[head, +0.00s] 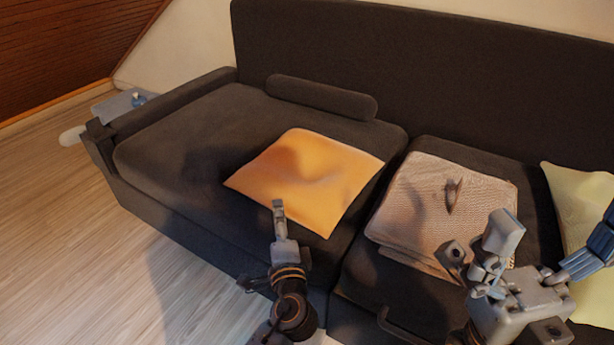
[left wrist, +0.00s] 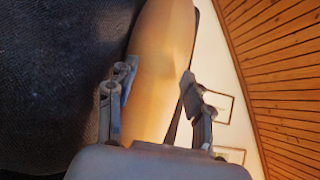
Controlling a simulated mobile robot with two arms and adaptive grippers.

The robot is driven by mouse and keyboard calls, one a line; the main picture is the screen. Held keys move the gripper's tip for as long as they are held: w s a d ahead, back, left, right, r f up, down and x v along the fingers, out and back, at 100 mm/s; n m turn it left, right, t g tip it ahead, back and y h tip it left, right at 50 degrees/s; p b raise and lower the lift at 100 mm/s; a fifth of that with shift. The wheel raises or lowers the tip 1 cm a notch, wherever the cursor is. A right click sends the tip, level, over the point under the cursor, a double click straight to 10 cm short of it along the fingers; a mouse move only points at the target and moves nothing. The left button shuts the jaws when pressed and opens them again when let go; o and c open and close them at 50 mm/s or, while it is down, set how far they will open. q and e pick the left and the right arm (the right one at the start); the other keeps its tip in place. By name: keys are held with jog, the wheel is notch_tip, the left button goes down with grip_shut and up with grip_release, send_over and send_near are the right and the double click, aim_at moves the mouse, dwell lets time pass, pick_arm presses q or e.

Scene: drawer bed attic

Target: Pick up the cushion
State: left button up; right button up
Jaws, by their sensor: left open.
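The orange cushion (head: 310,175) lies tilted on the left seat of the dark sofa, its near corner at the seat's front edge. In the head view my left gripper (head: 279,215) is at the cushion's near left edge, in front of the seat. In the left wrist view the cushion (left wrist: 163,60) shows edge-on beyond and between the two spread fingers of the left gripper (left wrist: 158,85), which is open and holds nothing. Whether a finger touches the cushion is unclear. My right gripper (head: 495,265) is at the lower right, over the front of the right seat, with nothing visible in it.
A folded beige knit blanket (head: 418,200) with a small dark object (head: 453,192) on it lies on the right seat. A pale yellow cushion (head: 582,200) is at the far right. A dark bolster (head: 320,97) rests against the backrest. Wooden floor (head: 60,240) is clear at left.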

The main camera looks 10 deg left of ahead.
pick_arm(q)
jog(key=b+x, duration=0.1)
jog(key=x, duration=0.3)
jog(key=shift+w+a+f+b, duration=0.15)
jog(key=shift+w+a+b, duration=0.05)
jog(key=shift+w+b, duration=0.2)
grip_shut()
